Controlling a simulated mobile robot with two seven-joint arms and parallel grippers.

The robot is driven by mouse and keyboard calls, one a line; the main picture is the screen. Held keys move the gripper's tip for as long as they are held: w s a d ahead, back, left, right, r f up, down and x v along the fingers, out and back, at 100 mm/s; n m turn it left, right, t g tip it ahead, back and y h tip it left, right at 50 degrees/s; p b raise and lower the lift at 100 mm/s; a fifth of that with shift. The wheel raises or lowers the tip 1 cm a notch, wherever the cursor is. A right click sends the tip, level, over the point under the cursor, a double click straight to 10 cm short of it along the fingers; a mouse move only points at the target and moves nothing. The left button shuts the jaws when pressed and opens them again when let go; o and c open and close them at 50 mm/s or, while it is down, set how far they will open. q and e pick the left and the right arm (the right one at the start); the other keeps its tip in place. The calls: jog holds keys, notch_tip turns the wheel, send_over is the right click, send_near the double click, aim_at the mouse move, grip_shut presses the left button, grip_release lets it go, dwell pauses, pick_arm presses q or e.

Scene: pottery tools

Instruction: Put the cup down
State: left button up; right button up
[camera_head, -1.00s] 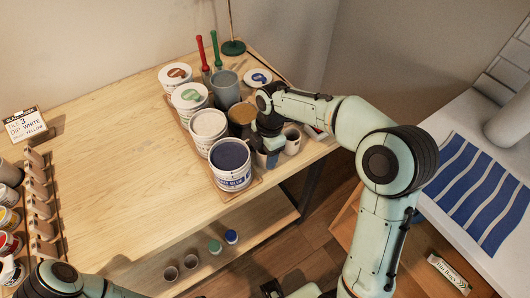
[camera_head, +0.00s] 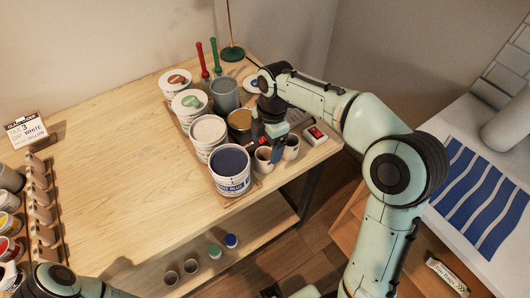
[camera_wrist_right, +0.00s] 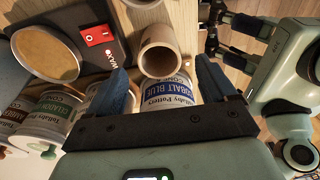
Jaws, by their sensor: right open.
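A small beige cup (camera_head: 263,158) stands upright near the table's right edge, just right of the cobalt blue bucket (camera_head: 231,176). A similar cup (camera_head: 291,147) stands beside it. My right gripper (camera_head: 272,132) is open just behind and above the cups. In the right wrist view, one cup (camera_wrist_right: 160,52) lies between the two spread fingers (camera_wrist_right: 165,88), apart from both, with its round opening visible. The cobalt blue bucket (camera_wrist_right: 168,92) shows beyond it.
A small red-and-white item (camera_head: 315,134) lies to the right. The table's middle (camera_head: 120,160) is clear.

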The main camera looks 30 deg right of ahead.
pick_arm(q)
jog(key=shift+w+r+p, duration=0.35)
jog(key=shift+w+r, duration=0.05)
jog(key=shift+r, duration=0.2)
pick_arm(e)
jog(key=r, duration=0.5)
jog(key=shift+d, duration=0.25)
